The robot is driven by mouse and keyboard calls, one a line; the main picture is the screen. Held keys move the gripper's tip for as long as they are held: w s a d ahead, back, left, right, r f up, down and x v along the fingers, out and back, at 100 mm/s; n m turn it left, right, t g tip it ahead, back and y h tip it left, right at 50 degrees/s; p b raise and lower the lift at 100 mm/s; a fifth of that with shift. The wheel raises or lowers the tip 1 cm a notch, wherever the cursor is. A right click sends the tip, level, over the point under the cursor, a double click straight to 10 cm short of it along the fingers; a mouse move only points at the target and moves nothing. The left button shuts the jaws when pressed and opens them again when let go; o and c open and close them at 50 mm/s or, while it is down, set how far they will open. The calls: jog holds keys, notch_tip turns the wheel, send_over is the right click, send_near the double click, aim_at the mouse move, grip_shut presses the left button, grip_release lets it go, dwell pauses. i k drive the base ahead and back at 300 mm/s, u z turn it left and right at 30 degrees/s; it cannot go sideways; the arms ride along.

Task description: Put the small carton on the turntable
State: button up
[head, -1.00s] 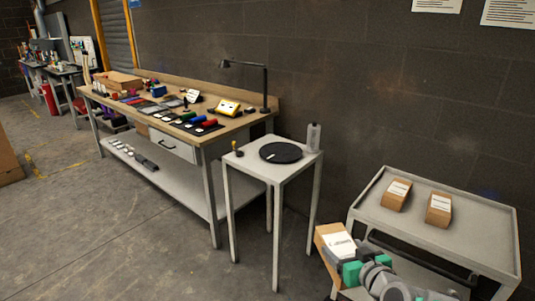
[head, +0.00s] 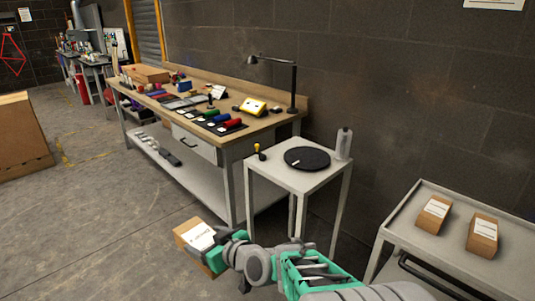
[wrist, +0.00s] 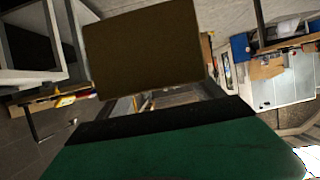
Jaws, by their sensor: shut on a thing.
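My gripper (head: 228,252) is shut on a small brown carton (head: 192,236) with a white label. It holds the carton in the air, to the left of and in front of the small grey stand (head: 262,168). In the wrist view the carton (wrist: 145,52) fills the upper middle as a dark brown face beyond the gripper. The turntable (head: 307,157) is a flat black disc with a small white mark, on top of the stand. Nothing stands on the disc. The carton is well apart from it.
A grey cart (head: 425,238) at right bears two labelled cartons (head: 434,214). A cluttered workbench (head: 265,131) stands behind. Floor at left is open.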

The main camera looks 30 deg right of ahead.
aim_at(307, 156)
jog(key=u, duration=0.15)
jog(key=i, duration=0.7)
jog(key=z, duration=0.65)
jog(key=i, duration=1.2)
jog(key=z, duration=0.3)
